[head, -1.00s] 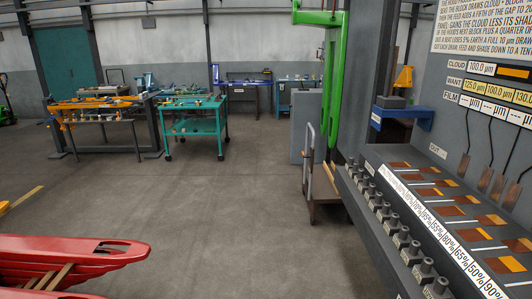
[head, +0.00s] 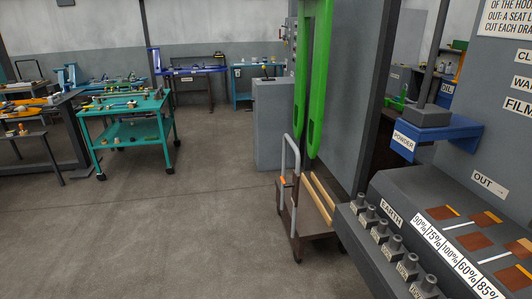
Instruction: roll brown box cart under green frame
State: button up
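A low brown cart (head: 313,214) stands on the floor right of centre in the head view. It has a grey tube handle with a small orange part on its left side, and pale wooden strips on its deck. The grey console hides part of its right side. Green upright bars (head: 316,90), seemingly the green frame, come down from above the picture against a grey panel. Their lower ends appear just behind or above the cart; I cannot tell the exact depth. My gripper is not in view.
The grey console (head: 385,250) with knobs and brown sample plates fills the lower right. A blue bracket (head: 437,130) sticks out above it. A teal wheeled table (head: 128,130) stands at the left, and a grey cabinet (head: 272,122) behind the cart. The floor at lower left is clear.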

aim_at(307, 209)
jog(key=i+l+z, duration=0.15)
jog(key=i+l, duration=0.15)
jog(key=i+l+z, duration=0.15)
jog(key=i, duration=0.4)
jog(key=i+j, duration=0.3)
jog(key=i, duration=0.15)
jog(key=i+j+u, duration=0.1)
jog(key=i+j, duration=0.2)
jog(key=i, duration=0.15)
jog(key=i+j, duration=0.3)
jog(key=i, duration=0.15)
jog(key=i+j+u, duration=0.15)
jog(key=i, duration=0.35)
jog(key=i+j, duration=0.35)
jog(key=i+j+u, duration=0.1)
jog(key=i, duration=0.5)
jog(key=j, duration=0.1)
